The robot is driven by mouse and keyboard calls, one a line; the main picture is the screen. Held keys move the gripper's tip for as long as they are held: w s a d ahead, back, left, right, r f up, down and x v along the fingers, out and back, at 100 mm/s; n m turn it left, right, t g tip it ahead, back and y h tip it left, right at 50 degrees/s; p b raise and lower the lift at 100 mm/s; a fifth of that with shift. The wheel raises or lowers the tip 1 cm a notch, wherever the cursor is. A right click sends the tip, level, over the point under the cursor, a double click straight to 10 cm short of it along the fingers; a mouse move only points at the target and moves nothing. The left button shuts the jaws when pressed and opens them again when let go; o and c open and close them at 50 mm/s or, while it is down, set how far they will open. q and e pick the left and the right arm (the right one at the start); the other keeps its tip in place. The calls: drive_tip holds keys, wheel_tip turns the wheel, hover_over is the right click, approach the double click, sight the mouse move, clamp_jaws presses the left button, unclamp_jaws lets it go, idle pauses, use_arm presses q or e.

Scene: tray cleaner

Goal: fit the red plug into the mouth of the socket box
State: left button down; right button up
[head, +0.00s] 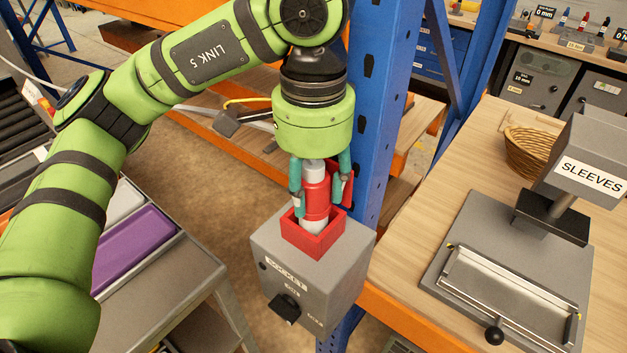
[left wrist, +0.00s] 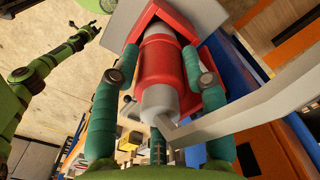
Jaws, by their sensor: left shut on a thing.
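The red plug (head: 316,196) is a red cylinder with pale ends, held upright over the socket box. My left gripper (head: 317,197) is shut on its red body, a teal finger on each side. The plug also shows between the fingers in the left wrist view (left wrist: 165,70). The grey socket box (head: 290,268) has a square red mouth (head: 318,255) on top. The plug's pale lower end is at the mouth's opening, inside its rim as seen from the head. I cannot tell how deep it sits. Part of the mouth shows beyond the plug in the wrist view (left wrist: 196,22).
A blue post (head: 388,110) stands close behind the socket box. The wooden table (head: 465,185) on the right carries a grey SLEEVES press (head: 585,160) and a wicker basket (head: 528,150). A purple tray (head: 135,245) lies on the left. A green arm's gripper (left wrist: 88,35) shows small in the wrist view.

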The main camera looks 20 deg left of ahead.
use_arm(q)
drive_tip(key=shift+f+b, duration=0.95)
drive_tip(key=shift+f, duration=0.15)
drive_tip(key=c, duration=0.6)
unclamp_jaws()
drive_tip(key=shift+o, duration=0.2)
drive_tip(key=shift+r, duration=0.1)
wheel_tip(320, 180, up, 10)
drive_tip(key=shift+a+r, duration=0.1)
drive_tip(key=shift+r, duration=0.15)
drive_tip(key=shift+s+r, duration=0.1)
drive_tip(key=shift+r, duration=0.65)
